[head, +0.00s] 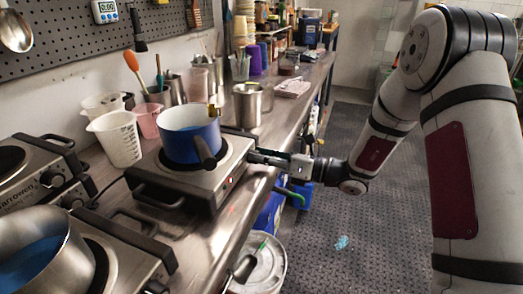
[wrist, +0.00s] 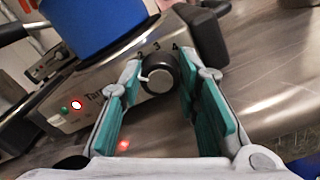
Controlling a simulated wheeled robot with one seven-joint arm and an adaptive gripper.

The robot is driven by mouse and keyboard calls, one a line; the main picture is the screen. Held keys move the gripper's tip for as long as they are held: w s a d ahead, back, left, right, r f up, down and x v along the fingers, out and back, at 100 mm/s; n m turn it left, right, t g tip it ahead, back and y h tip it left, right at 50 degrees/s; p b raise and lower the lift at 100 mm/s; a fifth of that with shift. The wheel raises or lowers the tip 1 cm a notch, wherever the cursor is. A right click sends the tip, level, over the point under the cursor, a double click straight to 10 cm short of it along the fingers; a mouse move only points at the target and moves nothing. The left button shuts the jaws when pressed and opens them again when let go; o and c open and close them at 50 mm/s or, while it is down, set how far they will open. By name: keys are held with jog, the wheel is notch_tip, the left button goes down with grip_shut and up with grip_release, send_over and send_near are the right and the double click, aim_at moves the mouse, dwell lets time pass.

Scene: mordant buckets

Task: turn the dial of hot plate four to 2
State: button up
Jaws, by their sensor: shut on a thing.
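The hot plate (head: 215,192) that my gripper is at carries a blue pot (head: 190,140); I cannot read a number four on it. In the wrist view its black dial (wrist: 160,72) sits between my gripper's teal-padded fingers (wrist: 160,76), which are shut on it from both sides. The digits 2, 3 and 4 show above the dial. The dial's white pointer mark is at its left side, lower than the 2. A red light (wrist: 76,104) glows on the front panel. In the head view my gripper (head: 257,157) reaches the plate's right side and hides the dial.
Another hot plate with a steel pot (head: 40,250) stands at the front left, and one more (head: 40,170) behind it. Measuring jugs (head: 118,138) stand left of the blue pot. A steel cup (head: 247,105) stands behind. The floor (head: 350,215) right of the bench is mostly clear.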

jog(key=m+p, duration=0.2)
jog(key=m, duration=0.1)
jog(key=shift+f+m+p, duration=0.1)
jog(key=shift+m+p, duration=0.9)
jog(key=shift+m, duration=0.5)
jog(key=o, duration=1.2)
jog(key=shift+c, duration=0.2)
